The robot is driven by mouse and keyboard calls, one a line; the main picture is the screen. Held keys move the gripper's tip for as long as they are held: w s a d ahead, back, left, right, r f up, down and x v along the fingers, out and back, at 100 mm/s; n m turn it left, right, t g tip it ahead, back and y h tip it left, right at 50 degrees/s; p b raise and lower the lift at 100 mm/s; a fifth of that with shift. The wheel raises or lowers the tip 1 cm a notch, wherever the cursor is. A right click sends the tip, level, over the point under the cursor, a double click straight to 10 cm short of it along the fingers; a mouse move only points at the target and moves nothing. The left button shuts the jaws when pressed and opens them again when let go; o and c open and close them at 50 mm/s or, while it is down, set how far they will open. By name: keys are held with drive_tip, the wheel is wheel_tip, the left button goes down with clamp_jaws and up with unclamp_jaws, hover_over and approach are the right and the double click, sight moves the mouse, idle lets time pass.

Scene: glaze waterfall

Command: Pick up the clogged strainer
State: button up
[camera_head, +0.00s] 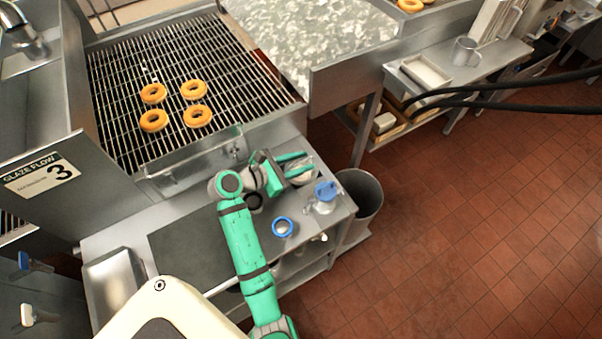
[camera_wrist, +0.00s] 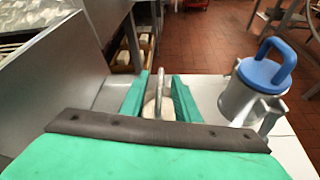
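A pale, round, whitish-filled vessel with an upright grey handle (camera_wrist: 158,98), apparently the clogged strainer, stands between my green fingers in the wrist view. In the head view it shows as a whitish round thing (camera_head: 304,175) at the right end of the steel counter. My gripper (camera_head: 306,163) reaches over it from the left, with its fingers spread. In the wrist view my gripper (camera_wrist: 160,77) has a finger on each side of the handle, with gaps visible. The lower part of the strainer is hidden by my gripper body.
A grey container with a blue-handled lid (camera_wrist: 262,85) stands close right of my gripper; it also shows in the head view (camera_head: 325,192). A blue-rimmed round item (camera_head: 283,227) sits nearer on the counter. A grey bin (camera_head: 362,196) stands beyond the counter's right end. A donut rack (camera_head: 215,75) lies behind.

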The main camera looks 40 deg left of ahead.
drive_tip(key=shift+c, duration=0.6)
clamp_jaws()
idle(0.8)
